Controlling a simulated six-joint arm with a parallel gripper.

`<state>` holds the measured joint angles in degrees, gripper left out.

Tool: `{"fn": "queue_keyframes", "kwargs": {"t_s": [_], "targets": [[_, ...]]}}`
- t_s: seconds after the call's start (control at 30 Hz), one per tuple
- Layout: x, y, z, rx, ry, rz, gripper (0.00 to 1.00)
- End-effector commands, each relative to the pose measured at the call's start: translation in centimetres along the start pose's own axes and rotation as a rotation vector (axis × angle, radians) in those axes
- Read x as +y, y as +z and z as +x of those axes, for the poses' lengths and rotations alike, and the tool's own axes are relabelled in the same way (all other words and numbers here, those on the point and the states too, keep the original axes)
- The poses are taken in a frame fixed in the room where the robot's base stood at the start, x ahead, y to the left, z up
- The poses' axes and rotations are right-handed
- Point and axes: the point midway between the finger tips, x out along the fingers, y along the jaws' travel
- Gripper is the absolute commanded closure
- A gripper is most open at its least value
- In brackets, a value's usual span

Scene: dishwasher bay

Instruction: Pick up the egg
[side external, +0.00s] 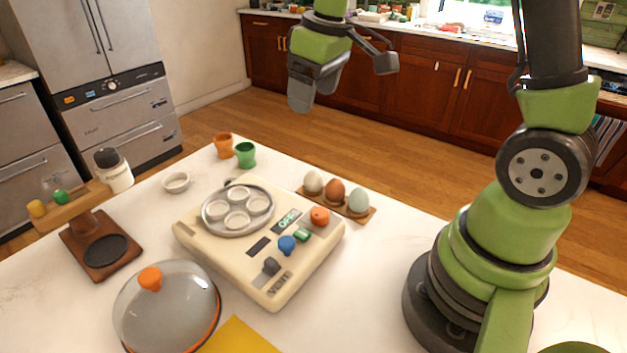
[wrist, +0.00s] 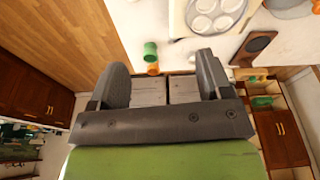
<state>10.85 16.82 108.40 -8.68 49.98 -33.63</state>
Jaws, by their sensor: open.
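Three eggs sit in a row on a small wooden holder (side external: 366,215) behind the egg cooker. They are a white egg (side external: 313,182), a brown egg (side external: 335,189) and a pale blue-green egg (side external: 358,201). My gripper (side external: 344,78) is raised well above the counter, at the top of the side view, with its fingers spread apart and nothing between them. The wrist view also shows my open gripper (wrist: 162,64). No egg can be made out in the wrist view.
The cream egg cooker (side external: 215,252) has a tray (side external: 237,207) with round cups and several knobs. Its glass lid (side external: 167,310) lies in front. An orange cup (side external: 223,146), a green cup (side external: 245,155), a white bowl (side external: 176,182) and a wooden stand (side external: 88,222) stand around it.

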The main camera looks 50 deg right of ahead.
Motion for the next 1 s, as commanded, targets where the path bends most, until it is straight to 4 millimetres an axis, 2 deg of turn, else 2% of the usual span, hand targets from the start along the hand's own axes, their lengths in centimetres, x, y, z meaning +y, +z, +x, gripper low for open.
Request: {"fn": "queue_keyframes", "kwargs": {"t_s": [0.03, 0.1, 0.2, 0.3, 0.7, 0.87, 1.0], "targets": [[1.0, -0.4, 2.2, -0.046, -0.002, -0.034, 0.28], [2.3, -0.8, 4.8, -0.093, -0.007, -0.09, 0.28], [3.6, -0.8, 8.1, -0.148, -0.017, -0.16, 0.28], [4.5, -0.6, 10.6, -0.186, -0.029, -0.21, 0.28], [5.1, 0.6, 16.1, -0.216, -0.041, -0.25, 0.28], [5.1, 0.8, 17.3, -0.214, -0.04, -0.25, 0.28], [5.1, 1.1, 19.2, -0.215, -0.041, -0.249, 0.28]]}}
